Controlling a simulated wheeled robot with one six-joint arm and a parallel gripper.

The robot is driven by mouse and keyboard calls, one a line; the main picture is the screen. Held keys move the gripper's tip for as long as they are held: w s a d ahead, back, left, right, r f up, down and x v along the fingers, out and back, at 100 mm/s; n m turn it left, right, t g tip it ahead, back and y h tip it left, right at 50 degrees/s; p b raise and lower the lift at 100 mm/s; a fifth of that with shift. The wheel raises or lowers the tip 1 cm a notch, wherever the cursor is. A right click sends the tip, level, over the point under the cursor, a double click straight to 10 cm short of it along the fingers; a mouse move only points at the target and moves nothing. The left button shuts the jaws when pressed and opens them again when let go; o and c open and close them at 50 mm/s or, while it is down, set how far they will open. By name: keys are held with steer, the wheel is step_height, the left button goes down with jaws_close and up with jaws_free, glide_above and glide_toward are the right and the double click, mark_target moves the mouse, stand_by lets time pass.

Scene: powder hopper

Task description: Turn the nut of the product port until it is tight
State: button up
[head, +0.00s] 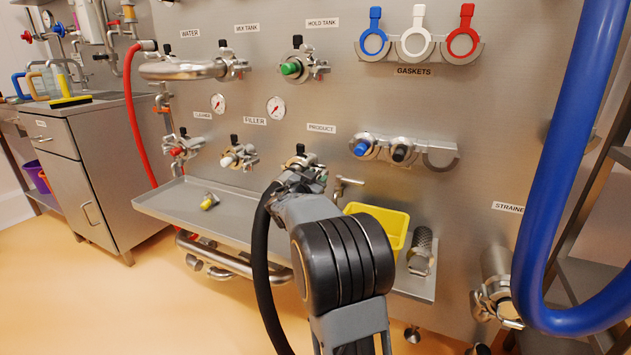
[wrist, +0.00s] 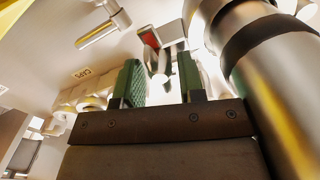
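The product port (head: 299,161) sits on the steel panel below the PRODUCT label in the head view. It has a metal clamp with a black knob on top. My gripper (head: 309,186) is up against it and hides much of it, so the nut cannot be made out there. In the wrist view, my gripper (wrist: 164,85) has its two green-padded fingers clearly apart. A small metal part with a red patch (wrist: 152,40) shows just beyond and between the fingertips. I see no contact with the pads. How tight the nut is cannot be told.
A large shiny cylinder with a black band (wrist: 265,50) runs close beside the right finger. A tray (head: 165,207) runs below the ports, holding a yellow bin (head: 392,222). A rack with caps (head: 440,153) is to the right. A blue hose (head: 565,170) hangs at far right.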

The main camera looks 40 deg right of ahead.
steer(key=shift+a, duration=0.15)
steer(key=v, duration=0.9)
